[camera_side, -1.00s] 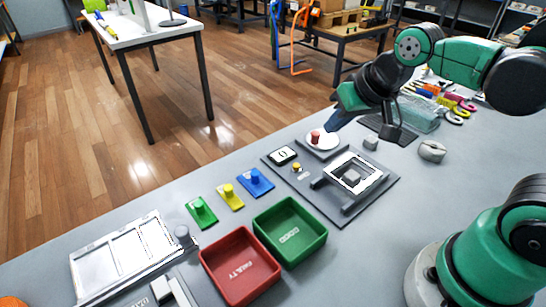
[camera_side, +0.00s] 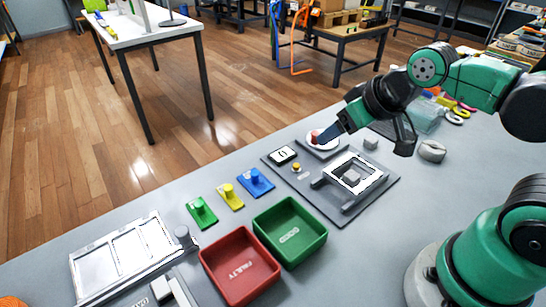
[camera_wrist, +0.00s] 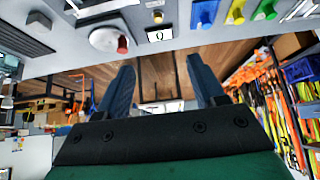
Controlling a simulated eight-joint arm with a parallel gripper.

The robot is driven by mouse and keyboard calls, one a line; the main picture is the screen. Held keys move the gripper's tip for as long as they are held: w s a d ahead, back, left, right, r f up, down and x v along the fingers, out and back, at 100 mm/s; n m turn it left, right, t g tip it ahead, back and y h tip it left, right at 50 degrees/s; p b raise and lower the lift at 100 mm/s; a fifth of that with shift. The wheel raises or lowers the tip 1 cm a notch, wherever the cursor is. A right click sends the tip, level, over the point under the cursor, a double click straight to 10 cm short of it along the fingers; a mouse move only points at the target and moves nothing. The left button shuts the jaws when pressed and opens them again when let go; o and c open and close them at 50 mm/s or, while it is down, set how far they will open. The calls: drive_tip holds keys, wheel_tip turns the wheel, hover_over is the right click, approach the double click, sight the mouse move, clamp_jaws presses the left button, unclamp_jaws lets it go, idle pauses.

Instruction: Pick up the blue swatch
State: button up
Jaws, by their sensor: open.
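The blue swatch (camera_side: 256,183) is a small flat blue plate with a round blue knob. It lies on the grey table, at the right end of a row with a yellow swatch (camera_side: 230,196) and a green swatch (camera_side: 201,212). In the wrist view the blue swatch (camera_wrist: 204,13) is at the top edge, beyond my fingers. My gripper (camera_side: 318,140) is above the far side of the table, near the white round dish, to the right of the blue swatch and apart from it. In the wrist view my gripper (camera_wrist: 165,82) has its two blue fingers spread, with nothing between them.
A red tray (camera_side: 240,266) and a green tray (camera_side: 290,232) stand in front of the swatches. A dark board with a frame fixture (camera_side: 342,205) lies to the right. The white dish (camera_side: 322,146) with a red knob is under my gripper. A panel (camera_side: 125,258) lies at left.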

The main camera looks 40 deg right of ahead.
drive_tip(key=n+g+y, duration=0.4)
drive_tip(key=n+g, duration=0.1)
drive_tip(key=n, duration=0.8)
hover_over(256, 173)
drive_tip(key=d, duration=0.2)
drive_tip(key=f, duration=0.5)
drive_tip(key=s+f, duration=0.1)
drive_tip(key=f, duration=0.1)
drive_tip(key=shift+d+f, duration=0.15)
drive_tip(key=shift+f, duration=0.1)
drive_tip(key=shift+w+a+f+n, duration=0.2)
drive_tip(key=shift+f+n, duration=0.1)
drive_tip(key=shift+f, duration=0.2)
drive_tip(key=shift+g, duration=0.3)
drive_tip(key=shift+x, duration=2.5)
clamp_jaws()
